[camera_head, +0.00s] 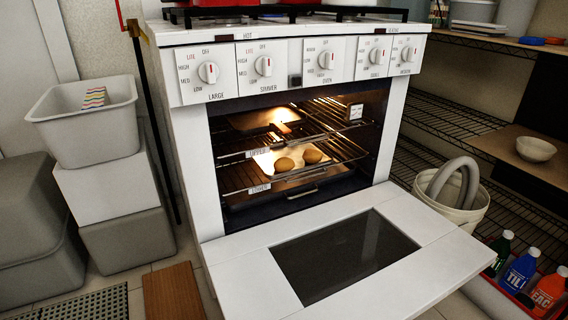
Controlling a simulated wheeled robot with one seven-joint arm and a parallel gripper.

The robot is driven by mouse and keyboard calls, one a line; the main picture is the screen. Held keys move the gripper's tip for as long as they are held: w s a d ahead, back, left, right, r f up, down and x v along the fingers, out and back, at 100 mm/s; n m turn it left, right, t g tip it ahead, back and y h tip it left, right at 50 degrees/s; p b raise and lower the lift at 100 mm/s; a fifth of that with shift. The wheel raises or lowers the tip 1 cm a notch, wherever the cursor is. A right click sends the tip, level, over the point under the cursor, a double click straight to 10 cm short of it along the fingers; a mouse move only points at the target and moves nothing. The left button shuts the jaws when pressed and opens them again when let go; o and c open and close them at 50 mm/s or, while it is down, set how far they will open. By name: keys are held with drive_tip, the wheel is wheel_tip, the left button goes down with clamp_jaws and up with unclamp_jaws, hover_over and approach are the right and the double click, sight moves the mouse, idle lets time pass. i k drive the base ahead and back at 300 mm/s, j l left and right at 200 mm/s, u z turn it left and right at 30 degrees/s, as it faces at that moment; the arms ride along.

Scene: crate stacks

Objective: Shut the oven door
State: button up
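The white oven (190,150) stands in the middle of the head view. Its door (240,280) is folded down wide open, about level, with a dark glass window (345,253) in it. The lit inside shows racks (235,178), one tray with two round brown items (284,164) on it, and another tray (262,118) above. Tags on the racks read "UPPER" and "LOWER". My gripper is not in this view.
Stacked grey and white crates (110,185) stand left of the oven. A white bucket (470,212), wire shelves (430,115) and several bottles (515,275) are at the right, the bottles close to the door's right corner. A brown board (172,292) lies on the floor left of the door.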

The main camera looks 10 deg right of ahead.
sight(379, 251)
drive_tip(key=k+l, duration=0.25)
drive_tip(key=k, duration=0.2)
drive_tip(key=k+l, duration=0.25)
drive_tip(key=k, duration=0.25)
